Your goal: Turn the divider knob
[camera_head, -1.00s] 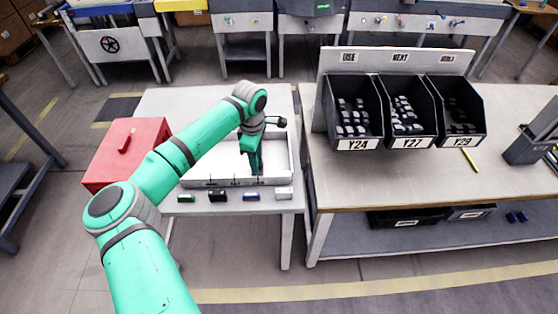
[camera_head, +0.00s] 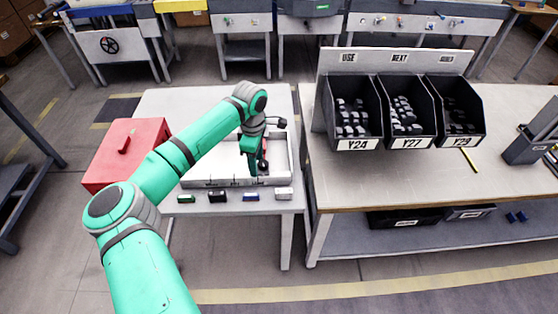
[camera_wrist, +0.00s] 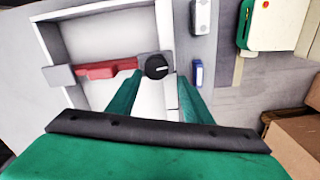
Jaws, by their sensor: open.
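The round black knob (camera_wrist: 157,66) with a pale pointer line is in the upper middle of the wrist view, inside a white shallow tray (camera_wrist: 88,17). A red bar (camera_wrist: 105,70) extends to its left. My gripper (camera_wrist: 160,77) is open, with a green finger on each side of the knob; I cannot tell whether either touches it. In the head view my gripper (camera_head: 251,165) is low over the tray (camera_head: 205,181), and the knob (camera_head: 263,165) shows as a small dark spot beside it, partly hidden.
A red box (camera_head: 125,155) stands left of the tray. Several small blocks, including a green one (camera_head: 186,198) and a blue one (camera_head: 251,197), line the table's front edge. Black bins (camera_head: 355,115) stand on the right-hand bench (camera_head: 400,180).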

